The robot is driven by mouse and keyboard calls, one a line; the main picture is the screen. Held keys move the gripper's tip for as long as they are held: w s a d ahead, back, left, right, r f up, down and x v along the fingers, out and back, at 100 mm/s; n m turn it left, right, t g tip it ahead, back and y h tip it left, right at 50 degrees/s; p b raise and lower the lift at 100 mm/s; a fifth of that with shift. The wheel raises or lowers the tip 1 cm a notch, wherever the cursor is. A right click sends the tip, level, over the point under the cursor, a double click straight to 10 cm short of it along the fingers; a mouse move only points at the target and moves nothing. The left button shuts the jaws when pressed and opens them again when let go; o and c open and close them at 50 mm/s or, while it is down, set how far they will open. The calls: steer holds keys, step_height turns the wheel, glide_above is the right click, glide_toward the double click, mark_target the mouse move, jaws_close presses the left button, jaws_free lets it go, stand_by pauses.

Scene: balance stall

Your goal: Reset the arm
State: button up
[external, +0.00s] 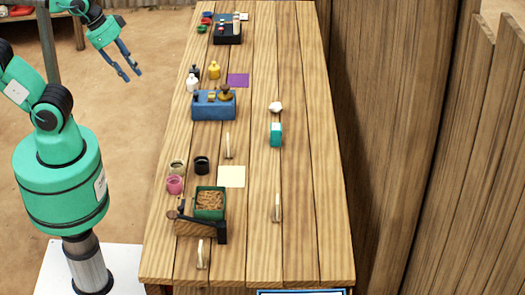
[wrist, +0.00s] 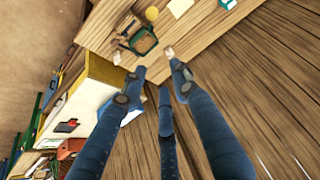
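My arm is green and black and stands at the left of the table in the external view. My gripper (external: 130,72) hangs at the upper left, off the table's left edge and apart from everything on it. Its blue fingers are spread with nothing between them. In the wrist view my gripper (wrist: 159,75) also shows spread blue fingers, with only background between them.
The long wooden table (external: 305,180) bears a blue box (external: 214,105), a green tray of brown bits (external: 210,201), a dark box (external: 228,32), small jars and a teal block (external: 275,134). A wooden fence (external: 395,130) stands at right. The ground beneath my gripper looks clear.

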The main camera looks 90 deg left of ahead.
step_height(320, 180, down, 5)
steer(key=b, duration=0.4)
steer(key=shift+o, duration=0.6)
stand_by(0.8)
steer(key=w+a+f+m+g+y+b, duration=0.1)
steer(key=w+a+f+m+g+y, duration=0.25)
steer(key=w+a+f, duration=0.4)
steer(key=w+a+f+m+g+y+b, duration=0.1)
steer(key=w+a+f+m+g+y, duration=0.3)
steer(key=w+f, duration=0.6)
steer(key=w+a+f+m+y, duration=0.1)
steer(key=w+f+m+y, duration=0.1)
steer(key=f, duration=0.5)
steer(key=w+a+f+m+t+y+b, duration=0.1)
steer(key=w+f+m+y, duration=0.1)
steer(key=w+f+m, duration=0.2)
steer(key=w+a+f+m+y, duration=0.1)
steer(key=w+f+m+y, duration=0.1)
steer(key=f, duration=0.8)
steer(key=shift+w+a+f+m+b, duration=0.3)
steer(key=shift+w+f+m+b, duration=0.1)
steer(key=shift+w+m, duration=0.6)
steer(key=shift+s+t, duration=0.15)
steer(key=shift+t, duration=0.1)
